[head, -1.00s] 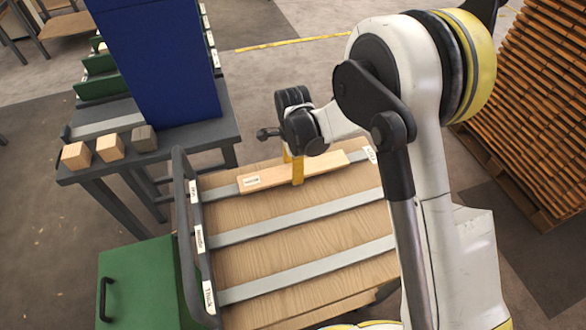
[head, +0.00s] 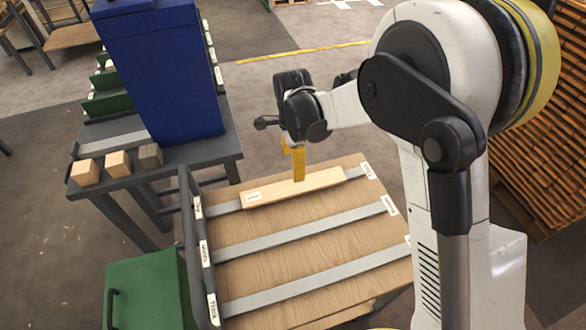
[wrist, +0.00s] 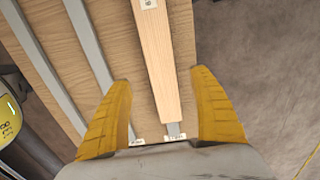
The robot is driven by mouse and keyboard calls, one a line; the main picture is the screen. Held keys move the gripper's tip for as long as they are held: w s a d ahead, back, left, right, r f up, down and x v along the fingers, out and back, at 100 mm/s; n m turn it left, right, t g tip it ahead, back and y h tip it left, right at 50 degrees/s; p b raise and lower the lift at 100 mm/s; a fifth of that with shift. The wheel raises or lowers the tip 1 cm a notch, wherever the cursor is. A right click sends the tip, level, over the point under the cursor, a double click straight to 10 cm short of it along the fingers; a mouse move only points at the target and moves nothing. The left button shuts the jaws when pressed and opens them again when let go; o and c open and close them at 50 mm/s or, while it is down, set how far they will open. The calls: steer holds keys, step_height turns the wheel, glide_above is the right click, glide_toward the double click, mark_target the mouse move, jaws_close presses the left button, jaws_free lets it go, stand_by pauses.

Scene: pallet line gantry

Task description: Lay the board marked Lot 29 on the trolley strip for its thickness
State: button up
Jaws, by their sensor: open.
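A light wooden board (head: 325,185) lies along the far metal strip (head: 355,173) of the wooden-topped trolley (head: 300,235). It has a small white label whose writing is too small to read. The far strip's left tag seems to read Thin. My gripper (head: 298,178) is open, pointing down over the board. In the wrist view the yellow fingers (wrist: 163,115) are spread apart, with the board (wrist: 158,60) between and beyond them, apparently touching neither. The board's near end leaves a short piece of strip bare.
The trolley's middle strip (head: 300,232) and near strip (head: 310,282) are bare. A grey bench (head: 175,175) holds three small blocks and a tall blue cabinet (head: 165,75). A green box (head: 150,290) stands front left; stacked wooden slats (head: 540,150) stand at right.

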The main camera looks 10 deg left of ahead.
steer(key=shift+r, duration=0.7)
steer(key=s+d+r+n+t, duration=0.1)
steer(key=s+d+r+n, duration=0.2)
steer(key=d+r, duration=0.4)
steer(key=s+d+r+n+t, duration=0.2)
steer(key=d+r, duration=0.5)
steer(key=s+d+r+n+t, duration=0.3)
steer(key=s+d+n, duration=0.4)
steer(key=s+d, duration=0.5)
steer(key=shift+s+d+r+n+t, duration=0.25)
steer(key=shift+s+r+n+t, duration=0.25)
steer(key=shift+s, duration=0.4)
steer(key=shift+f, duration=0.1)
